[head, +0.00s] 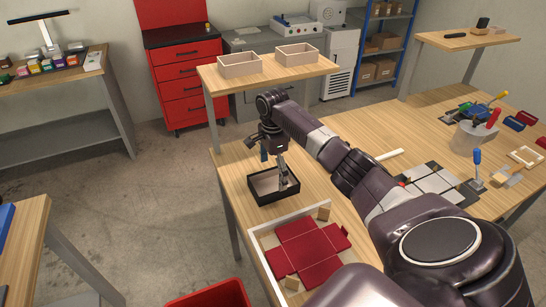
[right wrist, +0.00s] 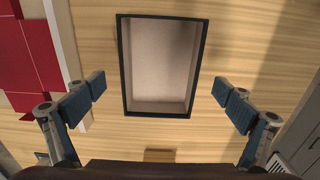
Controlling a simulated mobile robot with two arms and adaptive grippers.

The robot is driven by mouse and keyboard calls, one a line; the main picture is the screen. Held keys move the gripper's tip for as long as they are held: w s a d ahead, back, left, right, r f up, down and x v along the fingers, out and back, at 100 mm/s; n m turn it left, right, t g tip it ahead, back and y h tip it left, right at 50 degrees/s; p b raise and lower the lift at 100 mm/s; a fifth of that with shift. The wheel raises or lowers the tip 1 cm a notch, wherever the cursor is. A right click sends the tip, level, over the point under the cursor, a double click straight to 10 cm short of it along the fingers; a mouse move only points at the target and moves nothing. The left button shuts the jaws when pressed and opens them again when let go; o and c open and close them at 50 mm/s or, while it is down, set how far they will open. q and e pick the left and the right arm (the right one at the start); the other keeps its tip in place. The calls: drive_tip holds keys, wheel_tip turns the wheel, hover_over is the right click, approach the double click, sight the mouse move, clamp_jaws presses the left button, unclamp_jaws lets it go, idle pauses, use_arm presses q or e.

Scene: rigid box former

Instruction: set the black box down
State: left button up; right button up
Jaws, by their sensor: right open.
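The black box (head: 276,195) is an open-topped tray with black outer walls and a beige inside. It appears to rest upright on the wooden table, near the left edge, and looks empty. In the right wrist view the black box (right wrist: 124,62) lies ahead of the fingers, with its whole rim in sight. My right gripper (head: 271,163) is above the box. In the right wrist view my right gripper (right wrist: 160,88) has its fingers spread wide, one on each side of the box, with a gap to both walls. My left gripper is not in view.
A white frame (head: 258,262) with a red cross-shaped sheet (head: 308,253) and small wooden blocks lies in front of the box. A raised shelf (head: 270,74) with two beige trays stands behind. Grey panels (head: 436,184) and tools lie to the right. Bare table surrounds the box.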

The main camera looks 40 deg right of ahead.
sight(273, 188)
wheel_tip(273, 188, up, 8)
drive_tip(key=b, duration=0.1)
idle(0.6)
